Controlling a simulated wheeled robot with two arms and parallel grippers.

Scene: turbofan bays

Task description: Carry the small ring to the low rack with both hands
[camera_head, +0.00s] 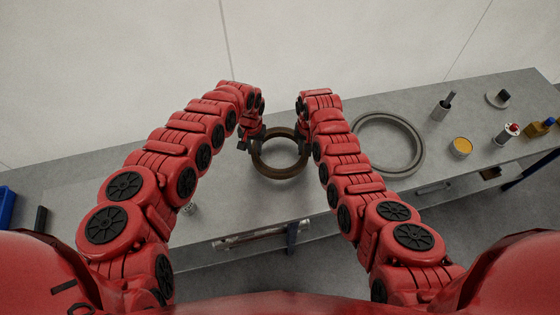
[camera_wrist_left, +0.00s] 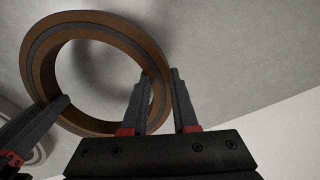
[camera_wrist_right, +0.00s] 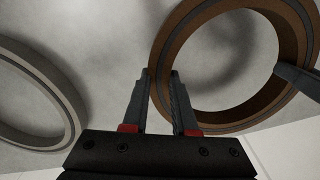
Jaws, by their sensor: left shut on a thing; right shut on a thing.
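The small ring (camera_head: 281,170) is brown with a dark grey band. In the head view it is between my two grippers, over the grey bench. My left gripper (camera_head: 252,142) is shut on its left side. In the left wrist view the fingers (camera_wrist_left: 160,98) straddle the ring's wall (camera_wrist_left: 150,45). My right gripper (camera_head: 303,134) is shut on the opposite side; in the right wrist view its fingers (camera_wrist_right: 164,98) straddle the ring's wall (camera_wrist_right: 165,60). The ring looks about level, with its shadow on the bench below. I cannot make out the low rack.
A larger grey ring (camera_head: 414,163) lies on the bench right of my right arm. A blue bin (camera_head: 6,205) is at the far left.

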